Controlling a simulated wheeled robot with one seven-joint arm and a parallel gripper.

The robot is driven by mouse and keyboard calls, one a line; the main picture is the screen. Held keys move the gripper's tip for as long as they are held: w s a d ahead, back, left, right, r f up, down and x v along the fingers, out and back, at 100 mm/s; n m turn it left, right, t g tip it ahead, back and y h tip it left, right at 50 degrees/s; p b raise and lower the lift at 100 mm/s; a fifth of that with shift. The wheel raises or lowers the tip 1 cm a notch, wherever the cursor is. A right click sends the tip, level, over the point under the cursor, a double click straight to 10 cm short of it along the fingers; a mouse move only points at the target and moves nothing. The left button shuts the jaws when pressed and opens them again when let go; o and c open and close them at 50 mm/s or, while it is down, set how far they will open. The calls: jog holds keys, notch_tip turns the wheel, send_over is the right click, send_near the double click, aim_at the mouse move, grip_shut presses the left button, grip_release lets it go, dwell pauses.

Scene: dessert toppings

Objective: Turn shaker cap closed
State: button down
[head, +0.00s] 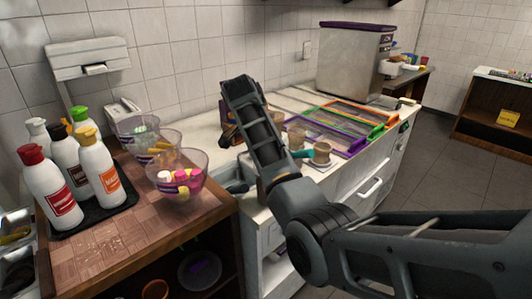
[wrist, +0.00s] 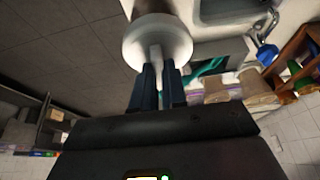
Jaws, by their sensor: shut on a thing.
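In the wrist view, my gripper (wrist: 158,84) is shut on the narrow tab of a white round piece (wrist: 138,38). The piece has a wide disc rim and looks like the shaker cap. The fingers sit on both sides of the tab. The shaker body cannot be made out, and whether the cap is open or closed cannot be told. In the head view, my arm covers this spot and I cannot make out the fingertips.
Clear bowls (head: 190,187) and several sauce bottles (head: 104,169) stand on the wooden counter at left. A small brown jar (head: 321,154) stands near a teal handle (head: 301,154). Purple-, green- and orange-edged trays (head: 352,148) and a metal bin (head: 350,64) lie beyond.

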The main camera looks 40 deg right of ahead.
jog(key=c, duration=1.2)
grip_release()
jog(key=shift+o, duration=0.2)
jog(key=v, duration=0.7)
jog(key=shift+a+r, duration=0.2)
jog(key=shift+r, duration=0.15)
